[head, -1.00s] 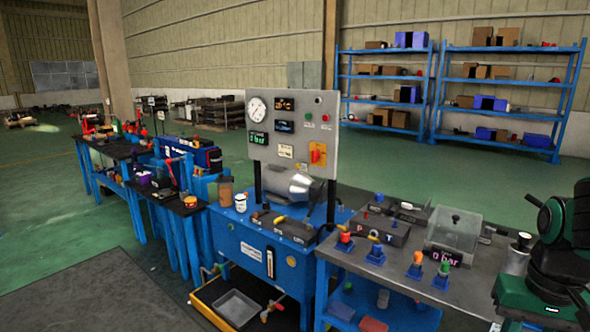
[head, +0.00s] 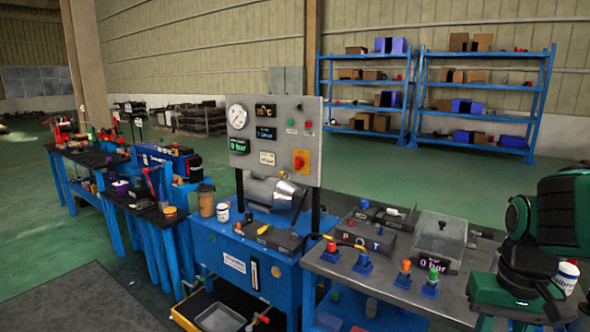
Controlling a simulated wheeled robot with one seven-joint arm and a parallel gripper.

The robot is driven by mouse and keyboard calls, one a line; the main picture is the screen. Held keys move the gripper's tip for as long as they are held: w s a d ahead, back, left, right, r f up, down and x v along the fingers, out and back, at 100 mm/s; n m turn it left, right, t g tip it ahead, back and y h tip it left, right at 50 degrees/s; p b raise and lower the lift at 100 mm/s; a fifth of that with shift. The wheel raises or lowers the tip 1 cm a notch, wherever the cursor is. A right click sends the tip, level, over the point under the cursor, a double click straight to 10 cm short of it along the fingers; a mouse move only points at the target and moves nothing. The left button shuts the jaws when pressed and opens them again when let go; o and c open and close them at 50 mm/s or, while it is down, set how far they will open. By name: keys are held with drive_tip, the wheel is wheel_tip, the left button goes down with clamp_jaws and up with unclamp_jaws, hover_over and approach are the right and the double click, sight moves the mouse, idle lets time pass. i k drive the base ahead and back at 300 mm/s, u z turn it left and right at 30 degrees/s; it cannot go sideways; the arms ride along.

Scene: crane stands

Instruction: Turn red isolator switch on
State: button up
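The red isolator switch (head: 299,163) is a small red knob on a square yellow-orange plate. It sits at the lower right of the grey upright control panel (head: 262,185), above the blue power unit (head: 232,262). The knob's exact position is too small to read. The panel's displays are lit, one reading 0 bar. My gripper is not in view; nothing is seen touching the switch.
A grey-topped bench (head: 395,290) with coloured valves and a clear-lidded box stands right of the power unit. A green and black machine (head: 535,240) is at the right edge. Dark benches with tools stand at left. The floor at front left is clear.

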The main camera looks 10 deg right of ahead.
sight(300, 163)
drive_tip(key=z, duration=0.05)
drive_tip(key=k, duration=0.55)
drive_tip(key=u, duration=0.45)
drive_tip(key=i, duration=0.55)
drive_tip(key=u, duration=0.45)
drive_tip(key=i, duration=0.95)
drive_tip(key=z, duration=0.1)
